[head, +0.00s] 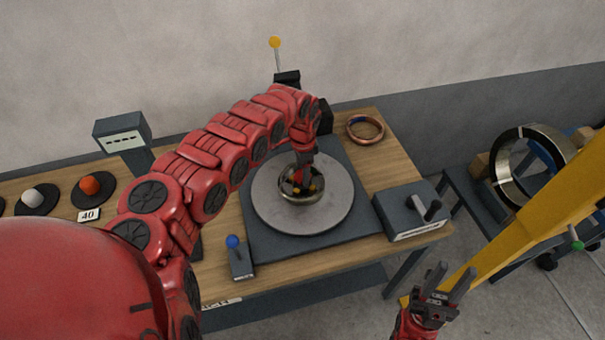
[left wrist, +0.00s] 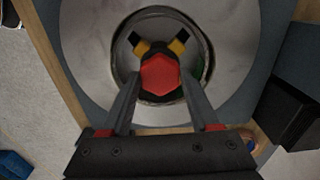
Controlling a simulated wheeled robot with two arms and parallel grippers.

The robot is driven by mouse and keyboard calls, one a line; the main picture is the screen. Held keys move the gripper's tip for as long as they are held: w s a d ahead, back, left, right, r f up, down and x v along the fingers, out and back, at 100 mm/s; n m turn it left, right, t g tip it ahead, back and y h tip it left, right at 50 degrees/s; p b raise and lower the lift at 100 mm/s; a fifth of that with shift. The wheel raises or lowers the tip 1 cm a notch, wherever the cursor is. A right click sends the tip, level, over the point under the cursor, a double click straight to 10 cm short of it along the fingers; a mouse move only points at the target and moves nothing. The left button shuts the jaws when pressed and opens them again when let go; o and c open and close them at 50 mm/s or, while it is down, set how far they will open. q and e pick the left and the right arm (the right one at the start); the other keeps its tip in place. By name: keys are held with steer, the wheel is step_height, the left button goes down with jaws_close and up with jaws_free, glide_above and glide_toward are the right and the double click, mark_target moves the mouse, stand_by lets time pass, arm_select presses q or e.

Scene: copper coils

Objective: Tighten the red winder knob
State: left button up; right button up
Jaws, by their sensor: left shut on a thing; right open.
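The red winder knob (left wrist: 158,76) shows in the left wrist view as a red hexagonal face with black and yellow prongs. It sits at the middle of a shiny metal hub (head: 301,196) on a round grey plate (head: 270,205). My left gripper (left wrist: 160,85) is shut on the knob, one finger on each side, and points down at it. In the head view my left gripper (head: 303,172) is over the hub and hides most of the knob. My right gripper (head: 447,285) is open and empty, beyond the table's front right side.
A copper coil (head: 365,129) lies at the back right. A yellow beam (head: 530,235) and a large metal ring (head: 500,175) are further right.

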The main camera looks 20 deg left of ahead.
arm_select(q)
steer(key=m+b, duration=0.1)
steer(key=m, duration=0.2)
steer(key=shift+f+m, duration=0.1)
steer(key=shift+m, duration=0.3)
steer(key=m+b, duration=0.2)
steer(key=m, duration=0.1)
steer(key=shift+m, duration=0.3)
steer(key=m+b, duration=0.1)
steer(key=m, duration=0.1)
steer(key=shift+m+b, duration=0.3)
steer(key=shift+m, duration=0.1)
steer(key=m+b, duration=0.1)
steer(key=m, duration=0.1)
steer(key=shift+f+m+b, duration=0.1)
steer(key=shift+m+b, duration=0.2)
steer(key=shift+b, duration=0.1)
steer(key=m+b, duration=0.2)
steer(key=shift+m, duration=0.4)
steer(key=m+b, duration=0.4)
steer(key=shift+b, duration=0.4)
steer(key=shift+r+m+b, duration=0.2)
steer(key=shift+m+b, duration=1.6)
steer(key=shift+m, duration=0.3)
